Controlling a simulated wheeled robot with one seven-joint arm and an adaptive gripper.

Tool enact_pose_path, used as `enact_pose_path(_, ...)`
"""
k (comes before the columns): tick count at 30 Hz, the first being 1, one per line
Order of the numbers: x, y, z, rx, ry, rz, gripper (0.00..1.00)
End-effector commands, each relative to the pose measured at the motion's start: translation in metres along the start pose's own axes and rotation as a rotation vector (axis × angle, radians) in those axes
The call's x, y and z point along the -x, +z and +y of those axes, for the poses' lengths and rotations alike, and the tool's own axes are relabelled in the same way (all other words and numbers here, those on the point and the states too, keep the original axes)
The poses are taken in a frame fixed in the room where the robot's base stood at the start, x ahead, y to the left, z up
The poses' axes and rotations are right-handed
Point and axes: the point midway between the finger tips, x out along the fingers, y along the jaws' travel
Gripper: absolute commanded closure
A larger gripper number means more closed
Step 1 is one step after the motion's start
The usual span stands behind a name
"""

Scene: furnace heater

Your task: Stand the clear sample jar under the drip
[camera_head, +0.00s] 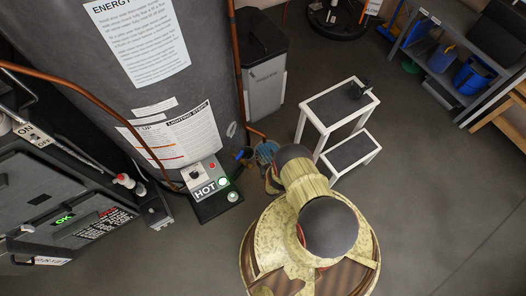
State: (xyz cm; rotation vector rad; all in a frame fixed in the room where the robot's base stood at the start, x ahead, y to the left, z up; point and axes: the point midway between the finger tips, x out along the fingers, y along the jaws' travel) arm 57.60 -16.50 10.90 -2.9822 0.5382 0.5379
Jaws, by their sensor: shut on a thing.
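My yellow-green mottled arm reaches forward from the bottom middle toward the foot of the grey tank (190,60). A copper pipe (257,133) comes out low on the tank's right side. A bluish, rounded vessel (266,151) is on the floor just below it, partly covered by my arm. I cannot make out a clear sample jar for certain, nor a falling drip.
A white-framed step stool (326,122) with a dark item on top stands right of my arm. A grey bin (265,88) stands behind. A control box marked HOT (205,188) with a lit green lamp is left. Shelving (455,70) is far right. Floor at lower right is clear.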

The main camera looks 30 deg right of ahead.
Motion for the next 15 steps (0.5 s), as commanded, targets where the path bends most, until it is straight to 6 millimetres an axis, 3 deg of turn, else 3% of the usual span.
enact_pose_path(7, 0.0019, 0.0036, 0.0004, 0.000, 0.000, 0.003, 0.77)
enact_pose_path(8, 0.0022, 0.0041, 0.0005, 0.000, 0.000, 0.002, 0.42)
enact_pose_path(15, 0.0021, 0.0041, 0.0004, 0.000, 0.000, 0.002, 0.28)
